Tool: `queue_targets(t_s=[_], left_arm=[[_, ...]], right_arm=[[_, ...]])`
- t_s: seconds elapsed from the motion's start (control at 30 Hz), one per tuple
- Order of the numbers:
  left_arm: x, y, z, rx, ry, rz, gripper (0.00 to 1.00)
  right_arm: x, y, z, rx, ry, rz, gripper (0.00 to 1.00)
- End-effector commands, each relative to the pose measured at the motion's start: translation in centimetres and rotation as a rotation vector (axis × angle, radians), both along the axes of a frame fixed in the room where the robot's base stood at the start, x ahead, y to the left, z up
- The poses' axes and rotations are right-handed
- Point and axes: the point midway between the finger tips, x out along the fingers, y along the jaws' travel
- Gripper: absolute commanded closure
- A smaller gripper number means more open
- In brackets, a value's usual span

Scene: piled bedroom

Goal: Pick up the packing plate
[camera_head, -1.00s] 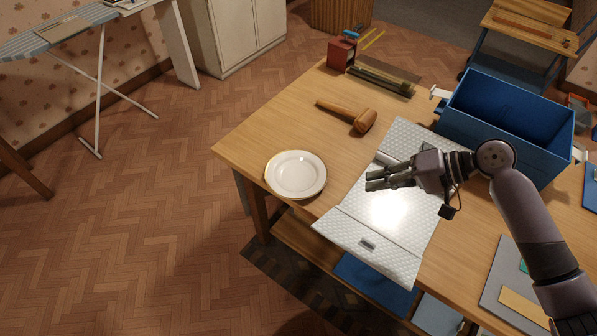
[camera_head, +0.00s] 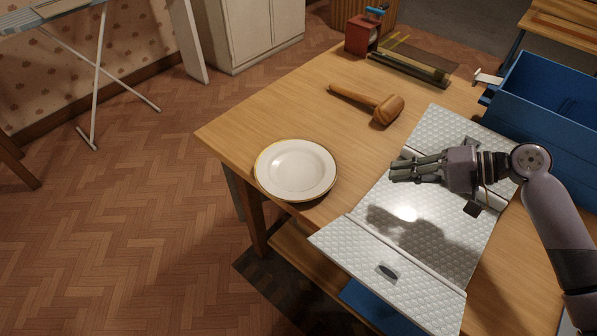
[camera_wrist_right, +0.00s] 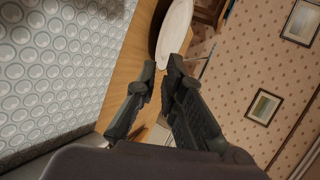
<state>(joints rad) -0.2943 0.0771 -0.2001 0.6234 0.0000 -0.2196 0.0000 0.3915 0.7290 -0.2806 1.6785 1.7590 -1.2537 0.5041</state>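The packing plate, a round white plate with a thin gold rim (camera_head: 296,170), lies flat on the wooden table near its left corner. It also shows, cut off by the top edge, in the right wrist view (camera_wrist_right: 175,32). My right gripper (camera_head: 393,170) is above the white quilted mat, to the right of the plate and apart from it. In the right wrist view its fingers (camera_wrist_right: 161,72) are partly open with a narrow gap and nothing between them. The plate lies beyond the fingertips there. My left gripper is not in view.
The quilted packing mat (camera_head: 440,225) lies beside the plate and overhangs the front edge. A wooden mallet (camera_head: 385,108) lies behind the plate. A blue crate (camera_head: 540,135) stands at the right, a red box (camera_head: 361,36) at the back. Bare tabletop (camera_head: 270,115) surrounds the plate's far side.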

Motion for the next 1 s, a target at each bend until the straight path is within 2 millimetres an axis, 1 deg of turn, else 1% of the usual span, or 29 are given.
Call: queue_targets(t_s=[0.03, 0.2, 0.4, 0.5, 0.67, 0.87, 1.0], left_arm=[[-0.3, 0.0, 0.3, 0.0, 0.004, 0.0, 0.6], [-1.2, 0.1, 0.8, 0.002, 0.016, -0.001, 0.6], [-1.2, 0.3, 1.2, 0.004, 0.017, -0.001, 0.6], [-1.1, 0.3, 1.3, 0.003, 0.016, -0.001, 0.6], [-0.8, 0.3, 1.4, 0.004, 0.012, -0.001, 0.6], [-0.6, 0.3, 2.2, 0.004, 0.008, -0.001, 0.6], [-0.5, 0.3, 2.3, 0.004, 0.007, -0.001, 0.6]], right_arm=[[0.2, 1.0, -0.1, 0.004, 0.0, 0.002, 0.91], [1.0, 4.3, -1.8, 0.004, 0.0, 0.003, 0.91], [1.8, 7.7, -3.6, 0.002, 0.0, 0.002, 0.91], [2.1, 8.7, -4.2, 0.002, -0.001, 0.0, 0.91], [2.2, 9.5, -4.6, 0.001, -0.001, 0.0, 0.91], [2.5, 12.1, -5.6, 0.002, 0.0, 0.002, 0.91], [2.9, 13.4, -6.5, 0.001, -0.001, 0.0, 0.91]])
